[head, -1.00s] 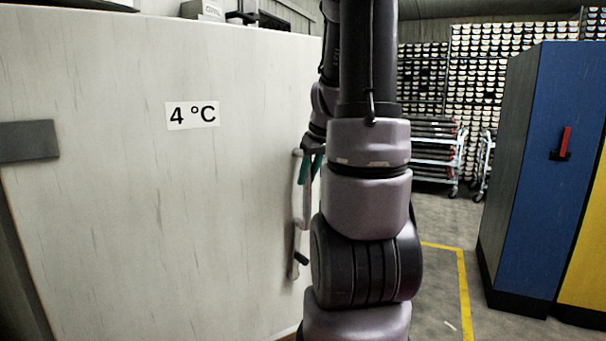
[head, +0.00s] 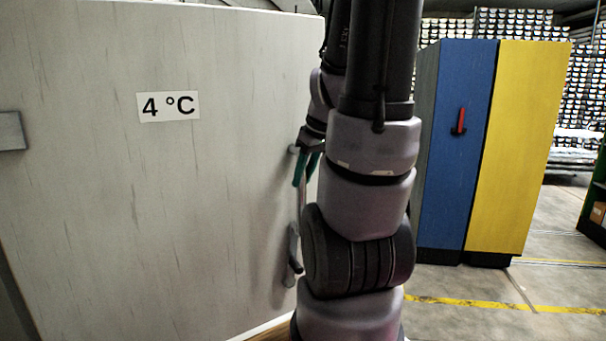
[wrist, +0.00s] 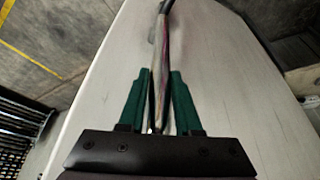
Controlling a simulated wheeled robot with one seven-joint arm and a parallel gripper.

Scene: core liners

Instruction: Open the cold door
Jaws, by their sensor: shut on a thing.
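The cold door (head: 90,210) is a large pale panel with a "4 °C" label (head: 168,106), filling the left half of the head view. Its upright bar handle (head: 294,245) is near the door's right edge. My gripper (head: 306,172) has teal fingers and is shut on the upper part of the handle. In the wrist view, the fingers (wrist: 159,78) lie on both sides of the handle (wrist: 160,35), with the pale door face behind. My arm hides part of the door's right edge in the head view.
A blue and yellow cabinet (head: 458,150) with a red handle stands to the right. Grey floor with yellow lines (head: 480,303) is clear in front of it. A grey plate (head: 12,131) is on the door's left side. A dark slatted rack (wrist: 18,125) shows in the wrist view.

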